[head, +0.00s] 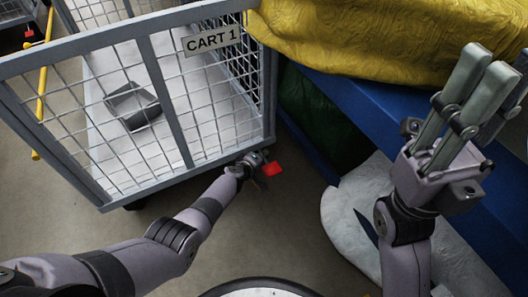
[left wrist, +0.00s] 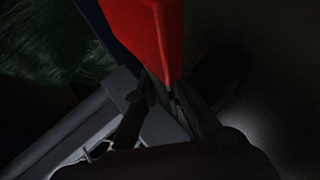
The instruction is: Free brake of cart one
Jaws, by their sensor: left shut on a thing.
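Cart 1 is a grey wire-mesh cart with a sign (head: 212,40) reading CART 1 on its upper rail. A red brake pedal (head: 273,169) sticks out low at the cart's near right corner. My left gripper (head: 256,167) is down at that corner, shut on the red pedal and partly hiding it. In the left wrist view the red pedal (left wrist: 150,35) rises large and close from between the dark fingers. My right gripper (head: 485,85) is raised at the right, fingers upright, apart from the cart; its right side is cut off by the picture edge.
A dark grey open box (head: 133,106) lies on the cart's white floor. A blue structure (head: 350,95) under a yellow cover (head: 350,35) stands close right of the cart. A white sack-like thing (head: 345,215) lies below it. Bare floor (head: 290,225) shows in front of the corner.

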